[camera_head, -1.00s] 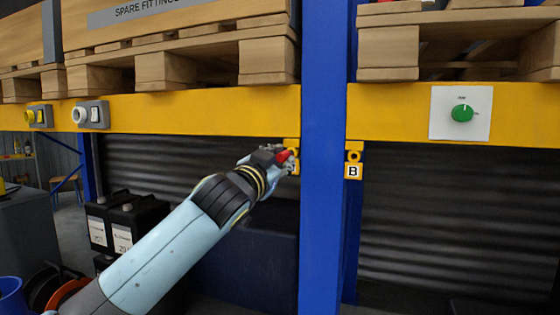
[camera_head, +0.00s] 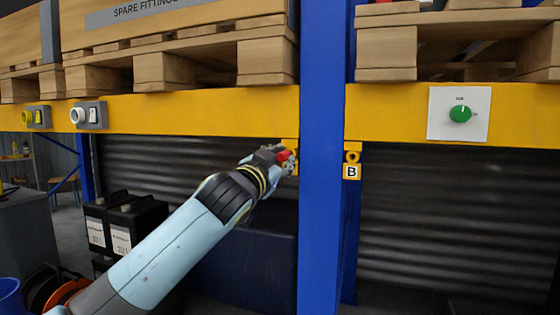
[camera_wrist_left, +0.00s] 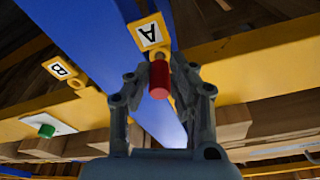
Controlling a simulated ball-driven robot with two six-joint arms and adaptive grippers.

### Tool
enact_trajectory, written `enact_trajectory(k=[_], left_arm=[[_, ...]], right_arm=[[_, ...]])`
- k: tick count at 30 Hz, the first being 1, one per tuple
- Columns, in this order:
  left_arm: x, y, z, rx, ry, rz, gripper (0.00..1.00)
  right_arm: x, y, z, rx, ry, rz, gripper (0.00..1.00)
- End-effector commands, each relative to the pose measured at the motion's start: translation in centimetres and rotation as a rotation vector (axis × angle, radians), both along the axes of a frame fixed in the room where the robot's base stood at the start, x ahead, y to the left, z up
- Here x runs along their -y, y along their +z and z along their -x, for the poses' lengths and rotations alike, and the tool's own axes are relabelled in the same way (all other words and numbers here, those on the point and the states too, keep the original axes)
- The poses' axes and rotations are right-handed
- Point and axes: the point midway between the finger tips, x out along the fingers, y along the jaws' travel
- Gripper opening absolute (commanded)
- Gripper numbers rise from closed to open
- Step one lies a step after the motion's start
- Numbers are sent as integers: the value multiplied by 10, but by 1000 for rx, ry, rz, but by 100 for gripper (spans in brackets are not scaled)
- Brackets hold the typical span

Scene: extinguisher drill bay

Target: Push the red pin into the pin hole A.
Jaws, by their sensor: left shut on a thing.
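My left gripper (camera_head: 284,158) is at the yellow bracket left of the blue post, shut on the red pin (camera_head: 284,155). In the left wrist view the red pin (camera_wrist_left: 159,80) is between the two fingers (camera_wrist_left: 160,88), its far end close to the yellow bracket marked A (camera_wrist_left: 153,32). Pin hole A itself is hidden behind the pin, and I cannot tell whether the pin's tip is inside it. A second yellow bracket (camera_head: 353,156), marked B, is right of the post and has an open ring. My right gripper is not in view.
The blue post (camera_head: 321,200) stands just right of my left gripper. A yellow beam (camera_head: 200,115) runs above it, with pallets on top. A green knob (camera_head: 460,114) sits on the beam at right. Black containers (camera_head: 130,225) stand below left.

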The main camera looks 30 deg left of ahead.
Motion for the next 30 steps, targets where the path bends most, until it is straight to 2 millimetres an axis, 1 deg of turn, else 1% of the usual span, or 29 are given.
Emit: enact_trajectory(k=[7, 30], left_arm=[[-1, 0, -4, 0, 0, 1, 0], [-2, 0, -7, 0, 0, 1, 0]], right_arm=[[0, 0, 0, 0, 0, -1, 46], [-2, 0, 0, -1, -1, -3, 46]])
